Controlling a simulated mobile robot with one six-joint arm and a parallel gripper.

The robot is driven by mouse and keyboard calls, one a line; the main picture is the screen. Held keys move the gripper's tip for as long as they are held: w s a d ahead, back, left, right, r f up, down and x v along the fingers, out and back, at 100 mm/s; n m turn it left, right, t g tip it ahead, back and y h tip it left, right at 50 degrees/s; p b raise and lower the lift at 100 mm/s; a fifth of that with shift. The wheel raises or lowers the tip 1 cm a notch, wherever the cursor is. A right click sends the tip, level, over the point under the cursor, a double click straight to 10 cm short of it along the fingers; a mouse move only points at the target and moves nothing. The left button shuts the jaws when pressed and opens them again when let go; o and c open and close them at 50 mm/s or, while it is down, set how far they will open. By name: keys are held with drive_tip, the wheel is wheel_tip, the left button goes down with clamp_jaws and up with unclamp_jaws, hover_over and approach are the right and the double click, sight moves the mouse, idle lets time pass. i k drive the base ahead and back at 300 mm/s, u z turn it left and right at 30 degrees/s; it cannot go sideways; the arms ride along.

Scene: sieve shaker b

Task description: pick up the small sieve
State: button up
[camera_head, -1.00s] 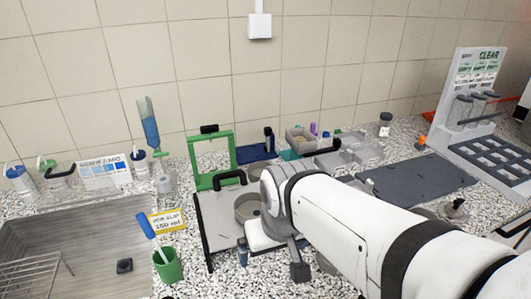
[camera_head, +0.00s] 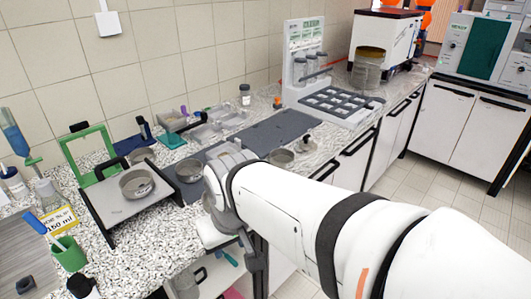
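Several round metal sieves or pans show on the bench. One sieve (camera_head: 137,184) sits on the grey plate of the green-framed stand. A second round metal pan (camera_head: 189,171) stands just right of that plate, close to my arm. A third, shallow one (camera_head: 281,157) stands farther right, beyond my arm. I cannot tell for sure which is the small sieve. My gripper (camera_head: 246,248) is at the bench's front edge, right of the stand and apart from the sieve on it. Its fingers are mostly hidden by my arm, so its opening and any contents cannot be made out.
The green frame (camera_head: 88,152) stands upright behind the plate. A dark mat (camera_head: 275,132) lies mid-bench, with a white rack (camera_head: 305,65) and black grid tray (camera_head: 340,102) behind. A green cup (camera_head: 70,255) stands at front left. The floor at right is clear.

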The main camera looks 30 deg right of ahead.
sight(284, 158)
drive_tip(key=u, duration=0.25)
drive_tip(key=k, duration=0.3)
drive_tip(key=z, duration=0.75)
drive_tip(key=i, duration=0.85)
drive_tip(key=z, duration=0.5)
